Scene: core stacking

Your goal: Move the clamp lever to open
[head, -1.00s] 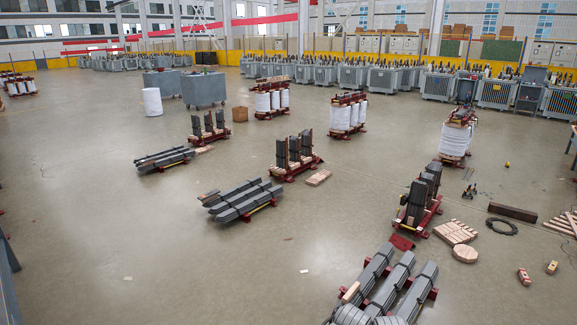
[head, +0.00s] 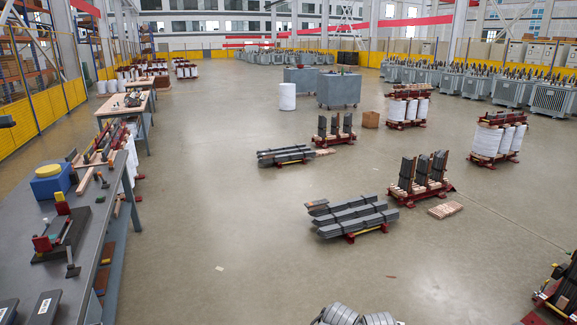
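A small clamp fixture (head: 68,232) on a dark base plate sits on the grey workbench (head: 30,275) at the left. It has a red block (head: 42,244) at its front left and a red and yellow upright part (head: 61,203) at the back. A thin dark rod with a block-like end (head: 72,268) shows at its front right. I cannot tell which part is the clamp lever or how it is set. Neither gripper is in view.
A blue box with a yellow top (head: 48,182) stands behind the fixture. Dark flat cases (head: 40,308) lie at the bench's near end. Clear floor (head: 200,220) lies right of the bench. Stacked grey core bars (head: 350,215) lie on the floor farther right.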

